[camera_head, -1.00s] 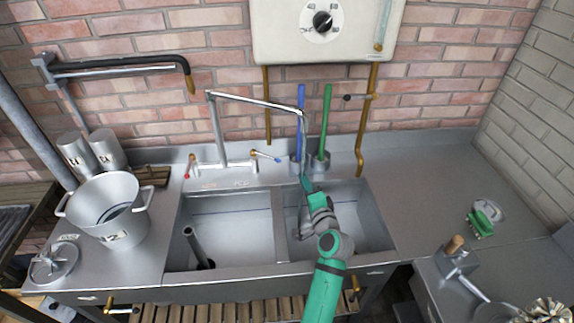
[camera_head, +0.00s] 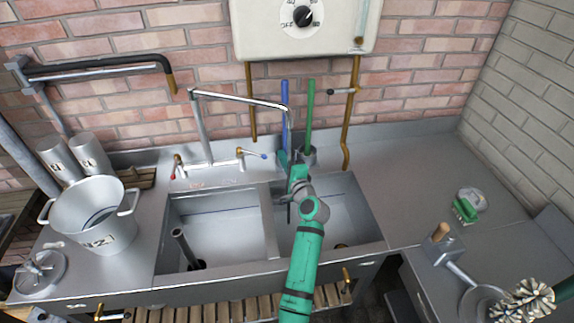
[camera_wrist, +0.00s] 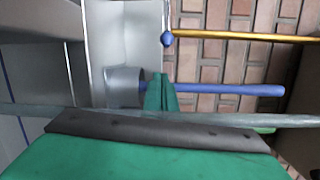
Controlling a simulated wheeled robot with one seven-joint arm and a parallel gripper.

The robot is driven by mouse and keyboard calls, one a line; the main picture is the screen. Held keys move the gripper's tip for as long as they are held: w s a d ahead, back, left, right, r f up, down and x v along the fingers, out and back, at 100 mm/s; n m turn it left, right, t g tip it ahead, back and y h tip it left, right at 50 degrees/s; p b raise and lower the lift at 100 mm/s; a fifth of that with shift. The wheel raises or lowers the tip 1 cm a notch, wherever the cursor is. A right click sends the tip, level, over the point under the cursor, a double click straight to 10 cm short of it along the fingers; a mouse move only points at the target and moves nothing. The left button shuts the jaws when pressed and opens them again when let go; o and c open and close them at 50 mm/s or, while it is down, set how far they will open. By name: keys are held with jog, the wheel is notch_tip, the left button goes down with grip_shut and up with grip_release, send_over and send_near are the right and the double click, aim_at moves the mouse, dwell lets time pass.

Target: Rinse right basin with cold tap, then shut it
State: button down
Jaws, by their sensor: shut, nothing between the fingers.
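The right basin (camera_head: 345,212) lies under my arm, which hides part of it. The cold tap's lever with a blue tip (camera_head: 263,156) sticks out to the right behind the sink; its blue tip (camera_wrist: 167,40) also shows in the wrist view. The swivel spout (camera_head: 240,98) reaches right, its end coming down by my gripper (camera_head: 292,160). In the wrist view my gripper (camera_wrist: 160,92) is shut and empty, apart from the blue tip. The spout (camera_wrist: 225,117) crosses close to it. I see no clear water stream; the spout's outlet is hidden.
A blue-handled brush (camera_head: 285,115) and a green-handled brush (camera_head: 309,115) stand in cups behind the right basin. A red-tipped tap (camera_head: 174,172) is at the left. A large pot (camera_head: 95,220) stands on the left counter. The right counter (camera_head: 410,165) is mostly clear.

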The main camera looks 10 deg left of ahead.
jog(key=shift+a, duration=0.4)
jog(key=shift+s+a+r, duration=0.2)
jog(key=shift+s+a, duration=0.7)
jog(key=shift+s, duration=0.45)
jog(key=shift+s+a, duration=0.1)
jog(key=shift+s+a, duration=0.35)
jog(key=shift+s, duration=0.55)
jog(key=shift+d, duration=0.1)
jog(key=w+d+v, duration=0.1)
jog(key=v, duration=0.8)
jog(key=shift+d+f, duration=0.25)
jog(key=shift+d, duration=0.2)
